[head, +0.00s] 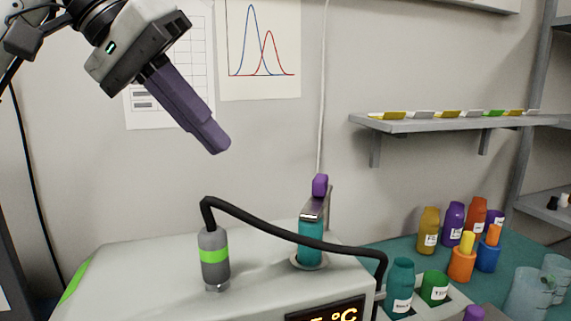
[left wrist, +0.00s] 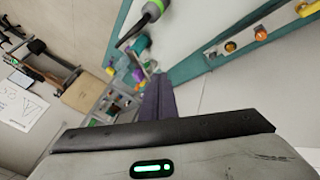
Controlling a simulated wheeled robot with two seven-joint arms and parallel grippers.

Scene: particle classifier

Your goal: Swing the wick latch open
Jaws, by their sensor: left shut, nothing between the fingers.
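The wick latch is probably the grey metal piece (head: 314,207) with a purple knob (head: 320,185) on the machine's top. It sits over the mouth of a teal bottle (head: 311,232). My left gripper (head: 218,144) hangs in the air, up and to the left of the latch, clearly apart from it. Its purple fingers are shut and empty, and they show also in the left wrist view (left wrist: 158,88). I cannot make out the latch in the left wrist view. My right gripper is not in view.
A white machine (head: 130,265) carries a grey cylinder with a green band (head: 214,255). A black hose (head: 290,238) arches from it in front of the teal bottle. Several coloured bottles, including a yellow one (head: 428,230), stand right. A wall shelf (head: 440,123) is above.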

